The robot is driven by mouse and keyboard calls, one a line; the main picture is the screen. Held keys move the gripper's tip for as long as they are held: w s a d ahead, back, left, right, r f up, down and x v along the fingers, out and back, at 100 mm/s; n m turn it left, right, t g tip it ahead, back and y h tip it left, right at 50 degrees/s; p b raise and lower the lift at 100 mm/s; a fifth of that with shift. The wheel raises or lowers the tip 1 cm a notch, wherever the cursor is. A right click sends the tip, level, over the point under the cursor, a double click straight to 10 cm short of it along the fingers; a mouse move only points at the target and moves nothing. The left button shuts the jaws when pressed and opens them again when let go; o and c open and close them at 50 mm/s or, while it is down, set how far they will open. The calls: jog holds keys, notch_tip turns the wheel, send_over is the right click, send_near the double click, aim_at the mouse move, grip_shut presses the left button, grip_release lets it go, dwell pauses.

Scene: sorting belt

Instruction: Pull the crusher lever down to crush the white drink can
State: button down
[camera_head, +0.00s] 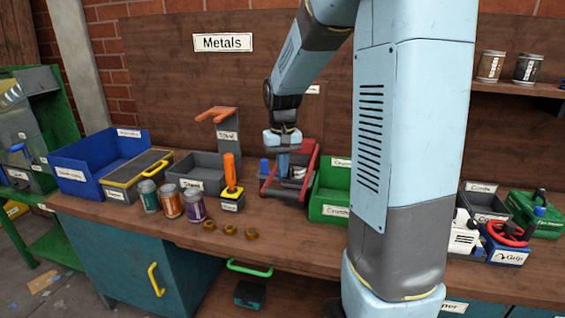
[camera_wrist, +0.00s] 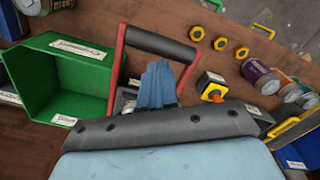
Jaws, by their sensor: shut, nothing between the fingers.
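The crusher (camera_head: 308,183) stands on the workbench, with red side arms and a dark base. The white can (camera_head: 298,172) is inside it, beside my gripper and only partly visible. My gripper (camera_head: 283,166) is shut and empty, pointing down among the crusher's red arms. In the wrist view, my blue fingers (camera_wrist: 158,88) are together between the two red arms of the lever (camera_wrist: 160,43). The lever's dark grip bar lies apart from the fingertips, above them in that picture. How far down the lever is cannot be told clearly.
A green bin (camera_head: 330,209) stands right of the crusher. A yellow-and-orange joystick (camera_head: 231,175), several coloured cans (camera_head: 170,203) and brass nuts (camera_head: 230,229) are left and in front. A blue bin (camera_head: 85,170) is farther left. The bench front below the crusher is clear.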

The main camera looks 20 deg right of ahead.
aim_at(283, 191)
jog(key=shift+s+a+f, duration=0.1)
jog(key=shift+f, duration=1.1)
jog(key=shift+s+f, duration=0.1)
jog(key=shift+f, duration=1.1)
jog(key=shift+f, duration=0.15)
jog(key=shift+w+f, duration=0.15)
jog(key=shift+f, duration=0.7)
jog(key=shift+w+f, duration=0.1)
jog(key=shift+f, duration=0.7)
jog(key=shift+r, duration=3.55)
